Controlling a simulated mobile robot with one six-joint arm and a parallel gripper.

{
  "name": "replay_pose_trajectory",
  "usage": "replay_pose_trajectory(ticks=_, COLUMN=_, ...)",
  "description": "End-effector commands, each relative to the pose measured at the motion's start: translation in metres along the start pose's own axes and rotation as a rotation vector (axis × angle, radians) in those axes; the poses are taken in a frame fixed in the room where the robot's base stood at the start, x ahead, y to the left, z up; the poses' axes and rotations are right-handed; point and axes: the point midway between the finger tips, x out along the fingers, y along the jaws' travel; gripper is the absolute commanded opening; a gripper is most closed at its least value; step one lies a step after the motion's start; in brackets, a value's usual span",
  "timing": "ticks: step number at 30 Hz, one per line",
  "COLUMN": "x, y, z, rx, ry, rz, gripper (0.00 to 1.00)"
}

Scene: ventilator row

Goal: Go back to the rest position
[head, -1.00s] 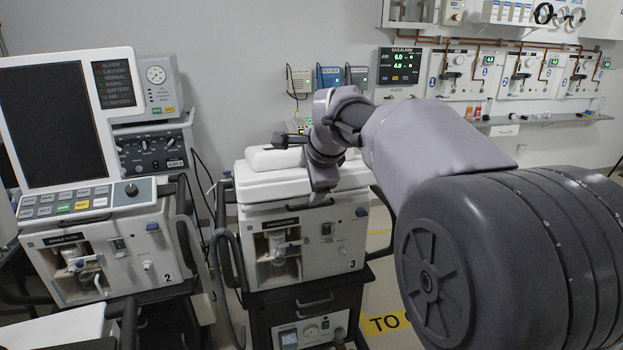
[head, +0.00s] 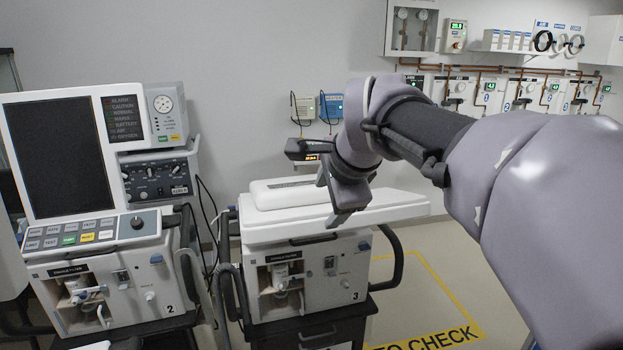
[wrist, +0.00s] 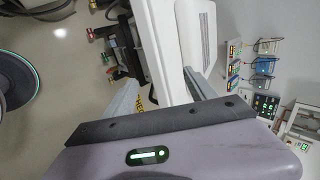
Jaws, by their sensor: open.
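My gripper (head: 345,208) hangs in front of the white top of ventilator 3 (head: 393,208), in the middle of the head view. Its fingers point down and look empty. In the wrist view the two grey fingers of my gripper (wrist: 165,88) stand apart, with no object held between them. The white ventilator top (wrist: 208,35) shows beyond them. My arm reaches in from the right and hides part of the wall and floor. Whether the fingers touch the white top cannot be told.
Ventilator 2 (head: 128,270) with a large dark screen (head: 65,155) stands left. Ventilator 3 has a dark side handle (head: 390,262). Gas outlets (head: 520,92) line the back wall. The floor right of ventilator 3 looks clear, with a yellow marking (head: 440,338).

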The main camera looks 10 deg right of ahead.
Motion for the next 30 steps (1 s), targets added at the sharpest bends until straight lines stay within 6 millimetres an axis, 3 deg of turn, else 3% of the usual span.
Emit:
replay_pose_trajectory(ticks=3, x=-0.024, y=-0.001, z=0.000, rx=0.000, ry=0.000, rz=-0.002, gripper=0.65)
replay_pose_trajectory(ticks=6, x=-0.032, y=0.000, z=0.000, rx=0.000, ry=0.000, rz=-0.002, gripper=0.65)
replay_pose_trajectory(ticks=15, x=-0.033, y=0.002, z=0.001, rx=-0.001, ry=-0.001, rz=-0.002, gripper=0.65)
replay_pose_trajectory(ticks=17, x=-0.036, y=0.011, z=0.003, rx=-0.037, ry=-0.006, rz=0.004, gripper=0.65)
replay_pose_trajectory(ticks=20, x=-0.052, y=0.069, z=0.018, rx=-0.255, ry=-0.039, rz=0.035, gripper=0.65)
replay_pose_trajectory(ticks=24, x=-0.065, y=0.185, z=0.043, rx=-0.681, ry=-0.119, rz=0.072, gripper=0.65)
replay_pose_trajectory(ticks=27, x=-0.064, y=0.251, z=0.055, rx=-0.907, ry=-0.171, rz=0.081, gripper=0.65)
replay_pose_trajectory(ticks=30, x=-0.061, y=0.287, z=0.060, rx=-1.035, ry=-0.201, rz=0.083, gripper=0.65)
